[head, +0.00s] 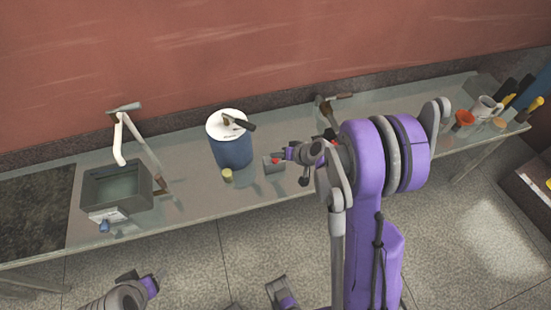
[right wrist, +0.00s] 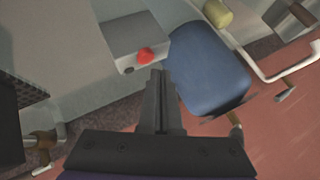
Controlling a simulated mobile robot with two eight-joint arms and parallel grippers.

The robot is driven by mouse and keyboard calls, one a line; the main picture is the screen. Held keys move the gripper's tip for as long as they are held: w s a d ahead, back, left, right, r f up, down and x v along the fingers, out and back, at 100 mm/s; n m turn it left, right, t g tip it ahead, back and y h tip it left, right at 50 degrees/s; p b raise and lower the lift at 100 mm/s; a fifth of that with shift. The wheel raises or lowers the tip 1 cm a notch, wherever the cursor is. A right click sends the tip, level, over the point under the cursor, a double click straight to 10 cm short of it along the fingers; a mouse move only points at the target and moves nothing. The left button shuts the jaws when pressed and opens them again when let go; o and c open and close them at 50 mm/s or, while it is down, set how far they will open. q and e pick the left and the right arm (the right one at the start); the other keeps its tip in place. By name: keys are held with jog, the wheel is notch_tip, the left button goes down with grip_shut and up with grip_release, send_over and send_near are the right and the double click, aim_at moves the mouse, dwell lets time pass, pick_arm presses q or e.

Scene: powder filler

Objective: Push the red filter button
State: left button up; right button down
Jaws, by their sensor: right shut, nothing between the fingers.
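The red filter button (head: 276,160) sits on a small grey box (head: 270,169) on the counter, right of the blue drum. In the right wrist view the red button (right wrist: 145,55) is on the box's edge (right wrist: 125,37), close to the fingertips. My right gripper (head: 283,155) is shut and empty beside the button. Its closed fingers (right wrist: 158,73) point toward the button in the wrist view; I cannot tell whether they touch it. My left gripper (head: 152,284) seems to be at the lower left, below the counter edge, its fingers not clear.
The blue drum (head: 233,152) with a white lid stands close to the box. A grey sink (head: 113,185) with a tap is at the left. Cups (head: 464,118) and tools stand at the far right.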

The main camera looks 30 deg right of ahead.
notch_tip(320, 180, up, 6)
jog(key=p, duration=0.3)
jog(key=shift+f, duration=0.25)
